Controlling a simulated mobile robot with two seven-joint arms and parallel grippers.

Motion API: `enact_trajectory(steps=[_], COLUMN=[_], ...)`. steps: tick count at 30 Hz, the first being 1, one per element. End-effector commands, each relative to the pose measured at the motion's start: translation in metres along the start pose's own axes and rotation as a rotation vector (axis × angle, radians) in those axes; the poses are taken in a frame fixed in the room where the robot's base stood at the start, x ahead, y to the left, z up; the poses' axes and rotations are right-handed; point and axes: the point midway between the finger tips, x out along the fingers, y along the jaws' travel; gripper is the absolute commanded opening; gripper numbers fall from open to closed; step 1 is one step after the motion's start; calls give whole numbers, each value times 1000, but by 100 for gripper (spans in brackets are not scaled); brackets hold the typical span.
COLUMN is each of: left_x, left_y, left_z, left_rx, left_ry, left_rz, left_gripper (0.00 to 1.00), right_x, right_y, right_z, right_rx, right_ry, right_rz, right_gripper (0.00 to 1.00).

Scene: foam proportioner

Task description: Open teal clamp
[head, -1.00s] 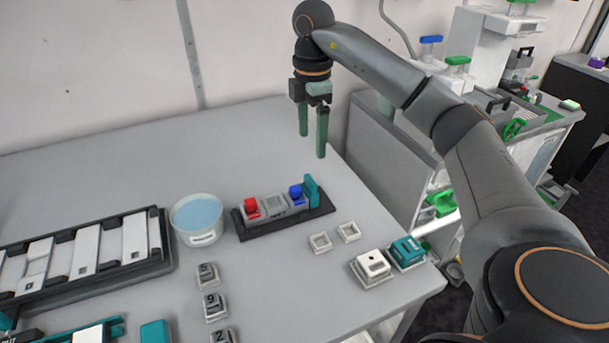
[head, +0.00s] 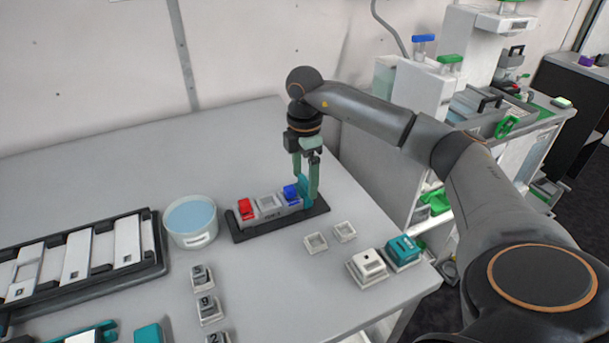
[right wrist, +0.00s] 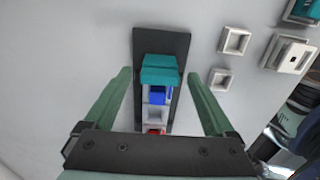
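The teal clamp (head: 305,188) stands upright at the right end of a dark base plate (head: 255,231), beside a blue block (head: 291,193). In the right wrist view the clamp (right wrist: 160,70) lies between the fingers, with a visible gap on both sides. My right gripper (head: 305,182) points down over the clamp, and its fingers partly hide it in the head view. It is open in the right wrist view (right wrist: 156,85), with green fingers apart and nothing between them touched. My left gripper is not in view.
A red block (head: 246,209) sits at the plate's left end. A bowl of blue liquid (head: 190,217) stands left of the plate. Empty square holders (head: 316,243), a white block (head: 368,266) and a teal block (head: 403,250) sit to the right. A black rack (head: 75,262) lies left.

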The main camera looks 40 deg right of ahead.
Motion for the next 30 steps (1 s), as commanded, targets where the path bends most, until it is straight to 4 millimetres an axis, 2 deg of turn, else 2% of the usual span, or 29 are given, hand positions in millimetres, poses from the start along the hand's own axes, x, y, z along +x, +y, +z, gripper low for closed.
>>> enact_trajectory(steps=[2,23,30], left_x=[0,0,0], left_y=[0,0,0], left_z=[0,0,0], left_rx=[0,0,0], left_ry=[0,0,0], left_rz=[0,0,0], left_gripper=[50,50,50], right_x=[0,0,0], right_y=[0,0,0], right_z=[0,0,0], right_rx=[0,0,-1], right_ry=[0,1,1], right_rz=[0,-1,-1], right_gripper=[80,1,0])
